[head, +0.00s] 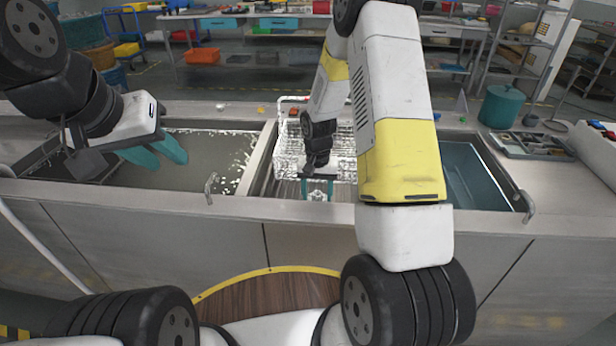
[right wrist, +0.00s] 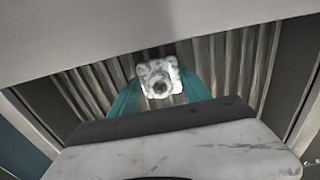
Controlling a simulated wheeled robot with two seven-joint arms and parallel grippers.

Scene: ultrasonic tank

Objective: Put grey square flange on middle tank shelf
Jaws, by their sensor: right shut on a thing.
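The grey square flange (right wrist: 160,77), a pale square plate with a round hole at its centre, is between the teal fingers of my right gripper (right wrist: 162,90). In the head view the right gripper (head: 317,190) is shut on it, low over the front of the middle tank. The ribbed tank shelf (head: 284,189) lies below; it shows as metal ribs in the right wrist view (right wrist: 225,60). I cannot tell whether the flange touches it. My left gripper (head: 160,153) is over the left tank, its teal fingers apart and empty.
The left tank (head: 205,176) holds murky liquid with white foam. The right tank (head: 465,175) holds bluish liquid. The middle tank's front wall (head: 285,206) is close to the right gripper. A teal canister (head: 501,107) and a parts tray (head: 540,146) stand at right.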

